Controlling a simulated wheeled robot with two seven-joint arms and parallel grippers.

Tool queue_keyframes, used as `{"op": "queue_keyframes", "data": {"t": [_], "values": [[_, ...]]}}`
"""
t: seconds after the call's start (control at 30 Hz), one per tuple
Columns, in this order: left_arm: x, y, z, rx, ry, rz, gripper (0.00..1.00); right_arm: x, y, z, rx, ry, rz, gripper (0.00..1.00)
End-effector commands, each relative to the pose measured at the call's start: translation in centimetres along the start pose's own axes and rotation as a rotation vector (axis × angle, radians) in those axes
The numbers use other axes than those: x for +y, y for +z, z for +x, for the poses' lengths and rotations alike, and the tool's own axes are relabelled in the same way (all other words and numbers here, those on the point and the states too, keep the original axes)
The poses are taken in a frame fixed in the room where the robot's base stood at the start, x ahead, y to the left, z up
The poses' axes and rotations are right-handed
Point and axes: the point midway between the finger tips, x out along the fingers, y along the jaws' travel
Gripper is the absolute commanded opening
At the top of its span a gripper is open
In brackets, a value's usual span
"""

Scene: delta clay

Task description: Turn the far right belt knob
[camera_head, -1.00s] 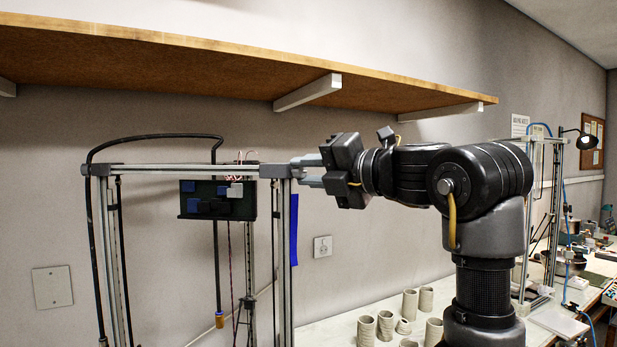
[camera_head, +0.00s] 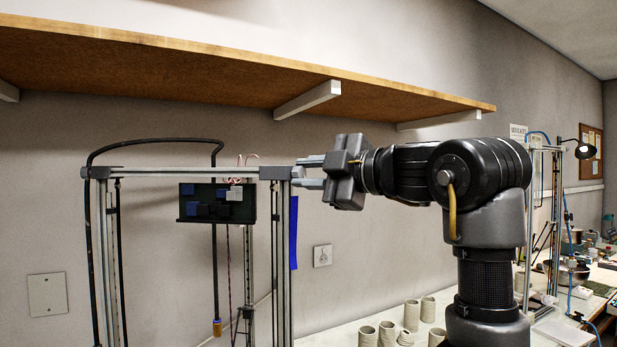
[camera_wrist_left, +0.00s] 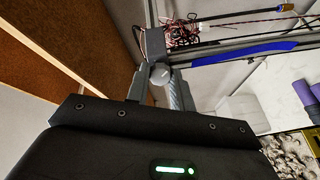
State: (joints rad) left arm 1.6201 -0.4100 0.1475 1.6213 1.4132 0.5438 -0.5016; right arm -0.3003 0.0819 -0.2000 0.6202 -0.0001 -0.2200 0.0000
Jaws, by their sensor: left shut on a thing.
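A delta printer frame (camera_head: 186,172) of metal rails stands at the left in the head view. The far right belt knob (camera_wrist_left: 160,74) shows in the left wrist view as a small round grey disc near the frame's top corner. My left gripper (camera_head: 300,172) reaches this top right corner from the right. In the wrist view, the fingers of my left gripper (camera_wrist_left: 160,82) lie on both sides of the knob and are shut on it. In the head view the knob is hidden by the corner and fingers. My right gripper is out of view.
A wooden shelf (camera_head: 200,75) hangs above the frame and arm. A dark electronics box (camera_head: 217,202) and a blue strip (camera_head: 294,232) are on the frame. Several clay cups (camera_head: 411,315) stand on the bench below. A second frame (camera_head: 541,220) stands further right.

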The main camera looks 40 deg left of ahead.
Motion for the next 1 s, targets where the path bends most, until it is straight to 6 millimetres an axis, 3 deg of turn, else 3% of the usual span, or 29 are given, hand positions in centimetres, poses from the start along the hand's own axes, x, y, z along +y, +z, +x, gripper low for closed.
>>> {"op": "queue_keyframes", "data": {"t": [0.33,0.9,0.93,1.0], "values": [[-0.05,0.04,0.0,0.004,0.0,0.145,0.0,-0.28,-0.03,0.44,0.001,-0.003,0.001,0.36],[-0.04,0.03,0.01,0.005,0.0,0.173,0.0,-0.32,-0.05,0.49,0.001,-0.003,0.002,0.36],[-0.04,0.03,0.01,0.005,0.0,0.173,0.26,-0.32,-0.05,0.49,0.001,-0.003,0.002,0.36],[-0.04,0.03,0.01,0.005,0.0,0.173,0.35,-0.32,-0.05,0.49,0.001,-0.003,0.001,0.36]]}}
